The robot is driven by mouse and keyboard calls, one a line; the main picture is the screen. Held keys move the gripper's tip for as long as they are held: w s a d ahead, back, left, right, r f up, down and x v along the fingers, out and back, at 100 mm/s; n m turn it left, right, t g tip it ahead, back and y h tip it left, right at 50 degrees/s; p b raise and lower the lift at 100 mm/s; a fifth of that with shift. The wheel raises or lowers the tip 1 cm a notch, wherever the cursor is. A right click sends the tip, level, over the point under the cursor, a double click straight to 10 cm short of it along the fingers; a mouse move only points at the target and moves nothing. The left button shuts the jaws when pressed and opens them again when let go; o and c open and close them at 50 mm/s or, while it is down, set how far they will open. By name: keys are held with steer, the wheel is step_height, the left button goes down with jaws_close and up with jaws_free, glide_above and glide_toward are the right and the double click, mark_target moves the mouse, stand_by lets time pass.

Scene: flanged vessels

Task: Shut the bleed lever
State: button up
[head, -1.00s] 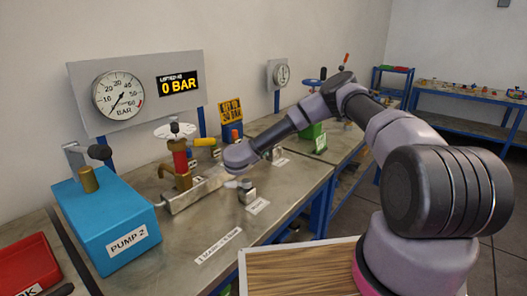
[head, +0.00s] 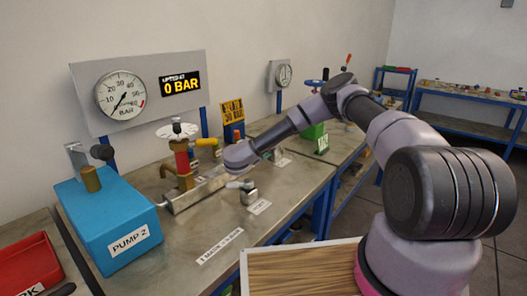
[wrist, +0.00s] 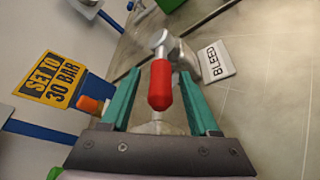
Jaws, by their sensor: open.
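The bleed lever shows in the wrist view as a red handle (wrist: 160,85) on a grey metal fitting (wrist: 163,45). A white BLEED label (wrist: 215,62) lies beside the fitting. My gripper (wrist: 159,77) is open, with one teal finger on each side of the red handle. The handle is between the fingers; a narrow gap shows on each side, and I see no clear contact. In the head view, my rounded wrist link (head: 240,155) hides most of the fingers and the lever.
A dial gauge (head: 120,93) and a 0 BAR display (head: 180,84) stand behind the bench. A yellow SET TO 30 BAR sign (wrist: 54,80) is left of my gripper. The blue PUMP 2 box (head: 105,220) and a capped metal fitting (head: 249,193) stand on the bench.

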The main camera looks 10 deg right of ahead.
steer(key=v, duration=1)
steer(key=shift+s, duration=0.25)
steer(key=shift+a, duration=0.15)
